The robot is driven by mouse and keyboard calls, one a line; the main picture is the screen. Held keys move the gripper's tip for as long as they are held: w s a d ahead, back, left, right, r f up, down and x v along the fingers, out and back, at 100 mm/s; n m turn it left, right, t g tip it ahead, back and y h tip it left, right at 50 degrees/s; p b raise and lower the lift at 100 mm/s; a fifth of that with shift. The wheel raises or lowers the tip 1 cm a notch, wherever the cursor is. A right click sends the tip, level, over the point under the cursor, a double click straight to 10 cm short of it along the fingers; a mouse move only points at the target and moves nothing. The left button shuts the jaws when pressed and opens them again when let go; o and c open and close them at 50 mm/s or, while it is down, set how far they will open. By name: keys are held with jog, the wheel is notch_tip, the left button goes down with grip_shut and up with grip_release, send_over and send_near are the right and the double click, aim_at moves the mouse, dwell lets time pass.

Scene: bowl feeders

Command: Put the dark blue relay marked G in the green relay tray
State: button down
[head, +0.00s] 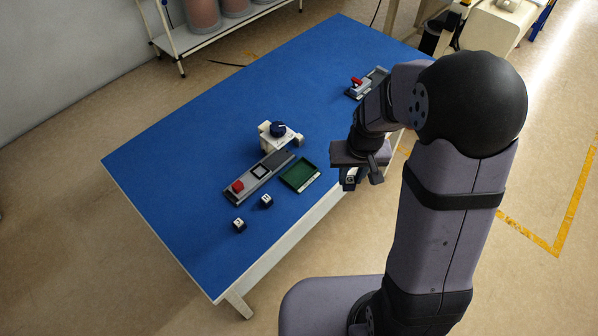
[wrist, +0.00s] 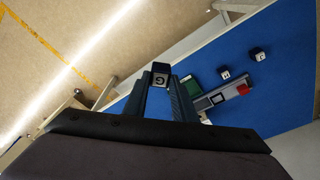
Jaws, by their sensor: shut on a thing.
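My gripper (wrist: 162,95) is shut on the dark blue relay marked G (wrist: 160,74), held between the fingertips with its white lettered face showing in the wrist view. In the head view my gripper (head: 352,182) is right of the green relay tray, near the table's front edge, and the relay in it is mostly hidden. The green relay tray (head: 300,175) lies empty on the blue table, with a pale label on its front edge. In the wrist view the tray (wrist: 192,90) is partly hidden behind a finger.
Two dark relays with white faces (head: 239,225) (head: 266,201) stand on the blue table (head: 200,150). A grey track with a red block (head: 237,186) lies left of the tray. A white device with a dark knob (head: 278,129) stands behind it. A grey fixture with a red part (head: 357,81) is at the far right.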

jog(key=w+a+f+n+b, duration=0.4)
jog(key=w+a+f+b, duration=0.25)
jog(key=w+b, duration=0.35)
jog(key=n+y+b, duration=0.1)
jog(key=n+b, duration=0.3)
jog(key=n, duration=0.1)
send_over(294, 180)
jog(key=shift+g, duration=0.3)
jog(key=shift+w+f, duration=0.1)
jog(key=shift+f, duration=6.95)
jog(key=shift+f, duration=0.15)
jog(key=c, duration=1.9)
grip_release()
jog(key=o, duration=0.4)
jog(key=shift+o, duration=0.2)
notch_tip(294, 180, up, 12)
jog(key=s+d+b, duration=0.1)
jog(key=b, duration=0.1)
jog(key=shift+s+d+b, duration=0.15)
jog(key=shift+d+b, duration=0.05)
jog(key=shift+b, duration=0.1)
